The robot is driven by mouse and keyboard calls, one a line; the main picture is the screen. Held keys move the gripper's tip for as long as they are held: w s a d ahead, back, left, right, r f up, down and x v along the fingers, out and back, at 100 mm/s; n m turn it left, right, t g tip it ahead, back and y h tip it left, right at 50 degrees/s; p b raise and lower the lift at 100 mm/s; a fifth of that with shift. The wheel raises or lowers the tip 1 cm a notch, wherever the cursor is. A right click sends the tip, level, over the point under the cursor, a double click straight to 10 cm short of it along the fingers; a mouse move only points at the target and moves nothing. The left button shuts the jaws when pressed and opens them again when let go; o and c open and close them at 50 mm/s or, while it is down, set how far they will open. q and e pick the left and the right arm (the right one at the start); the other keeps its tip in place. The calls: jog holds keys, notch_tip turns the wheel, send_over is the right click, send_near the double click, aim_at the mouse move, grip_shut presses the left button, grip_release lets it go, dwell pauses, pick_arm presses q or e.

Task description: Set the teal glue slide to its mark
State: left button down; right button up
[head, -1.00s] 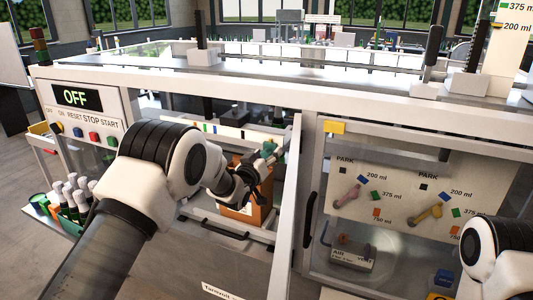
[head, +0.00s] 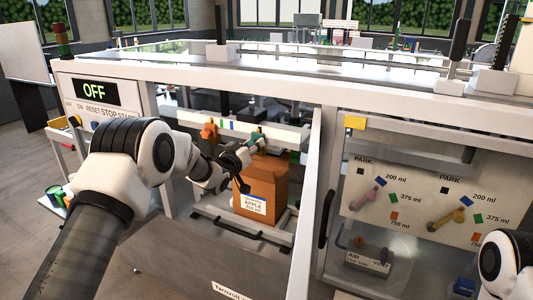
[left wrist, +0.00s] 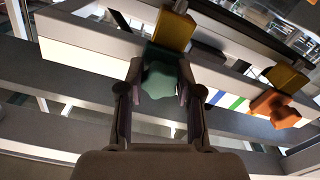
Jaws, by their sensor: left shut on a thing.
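The teal glue slide (head: 257,140) sits on the white rail (head: 285,134) inside the machine, behind and above the orange carton. In the left wrist view its teal knob (left wrist: 162,78) is between my two fingers, below a yellow block (left wrist: 172,30). My left gripper (head: 250,147) is shut on that knob; it also shows in the left wrist view (left wrist: 160,92). The orange knob also shows in the head view (head: 209,131). My right gripper is out of frame.
An orange carton (head: 262,185) stands just below my left gripper. A white door frame (head: 310,200) is close on the right. A panel (head: 440,190) with pink and yellow levers is further right. The display (head: 94,92) reads OFF.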

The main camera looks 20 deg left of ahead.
pick_arm(q)
jog(key=shift+r, duration=0.25)
jog(key=c, duration=0.8)
grip_release()
jog(key=shift+c, duration=0.2)
jog(key=shift+o, duration=0.5)
jog(key=shift+w+d+f, duration=0.15)
jog(key=shift+d+f, duration=0.05)
jog(key=shift+d, duration=0.05)
jog(key=shift+a+f, duration=0.1)
jog(key=shift+s+a, duration=0.1)
jog(key=shift+s, duration=0.25)
jog(key=s+a, duration=0.2)
jog(key=s, duration=0.9)
